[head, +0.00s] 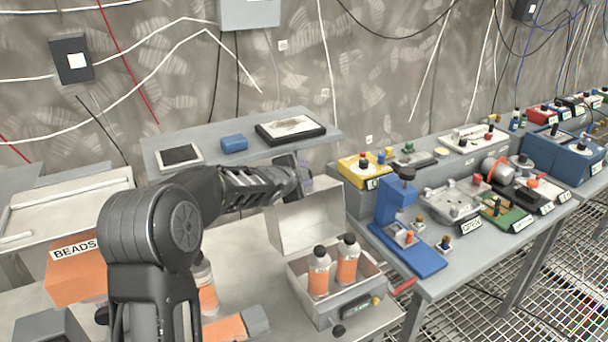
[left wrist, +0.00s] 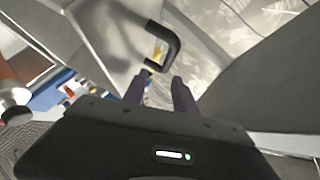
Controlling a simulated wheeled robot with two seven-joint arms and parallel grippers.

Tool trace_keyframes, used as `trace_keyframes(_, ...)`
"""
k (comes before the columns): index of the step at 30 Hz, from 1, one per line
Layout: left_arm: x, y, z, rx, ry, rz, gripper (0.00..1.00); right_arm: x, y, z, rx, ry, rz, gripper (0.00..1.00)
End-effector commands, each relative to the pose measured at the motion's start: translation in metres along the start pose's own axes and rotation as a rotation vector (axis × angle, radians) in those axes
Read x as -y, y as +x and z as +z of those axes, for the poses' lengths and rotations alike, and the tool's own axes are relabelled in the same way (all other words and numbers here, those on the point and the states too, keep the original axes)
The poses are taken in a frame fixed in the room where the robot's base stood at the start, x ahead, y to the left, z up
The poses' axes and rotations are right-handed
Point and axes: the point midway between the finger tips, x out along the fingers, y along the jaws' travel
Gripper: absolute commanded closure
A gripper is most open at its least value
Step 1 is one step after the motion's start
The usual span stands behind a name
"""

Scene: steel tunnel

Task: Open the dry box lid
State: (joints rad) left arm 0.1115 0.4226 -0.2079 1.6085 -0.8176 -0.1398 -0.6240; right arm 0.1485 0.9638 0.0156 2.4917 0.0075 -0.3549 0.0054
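The dry box (head: 343,311) is a grey box on the bench in the head view, with two orange-labelled bottles (head: 347,262) standing inside. Its grey lid (head: 305,222) stands raised, roughly upright, at the back of the box. My left gripper (head: 304,180) is at the lid's upper edge. In the left wrist view, the left gripper's fingers (left wrist: 160,88) are apart with nothing visible between them. A dark U-shaped handle (left wrist: 172,42) on the lid (left wrist: 110,35) lies just beyond the fingertips. I cannot tell whether they touch it. My right gripper is not in view.
A shelf (head: 215,165) behind the box holds a blue block (head: 234,143) and flat trays. A blue fixture (head: 397,205) and several devices crowd the bench at right. An orange BEADS box (head: 72,275) and another bottle (head: 207,290) are near my left arm.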

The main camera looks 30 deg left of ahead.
Motion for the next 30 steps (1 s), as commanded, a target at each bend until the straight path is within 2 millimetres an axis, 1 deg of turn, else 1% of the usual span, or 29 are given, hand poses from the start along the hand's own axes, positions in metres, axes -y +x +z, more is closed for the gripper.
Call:
trace_keyframes(5,0.000,-0.004,0.000,0.000,0.000,-0.001,0.66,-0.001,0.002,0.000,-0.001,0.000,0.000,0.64)
trace_keyframes(8,0.000,-0.013,0.001,-0.001,0.000,-0.003,0.66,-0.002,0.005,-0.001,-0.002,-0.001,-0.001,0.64)
trace_keyframes(15,-0.001,-0.050,0.001,-0.001,-0.001,-0.002,0.66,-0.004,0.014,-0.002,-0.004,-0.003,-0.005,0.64)
trace_keyframes(18,0.001,-0.065,0.000,-0.002,0.000,-0.003,0.66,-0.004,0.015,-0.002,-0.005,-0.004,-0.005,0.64)
trace_keyframes(21,0.000,-0.074,0.000,-0.001,0.000,-0.001,0.66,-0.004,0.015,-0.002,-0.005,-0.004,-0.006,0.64)
trace_keyframes(24,-0.001,-0.078,0.000,0.000,0.000,0.000,0.66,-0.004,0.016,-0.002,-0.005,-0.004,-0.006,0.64)
trace_keyframes(30,0.000,-0.078,0.000,0.000,0.000,0.001,0.66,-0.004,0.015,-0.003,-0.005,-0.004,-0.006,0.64)
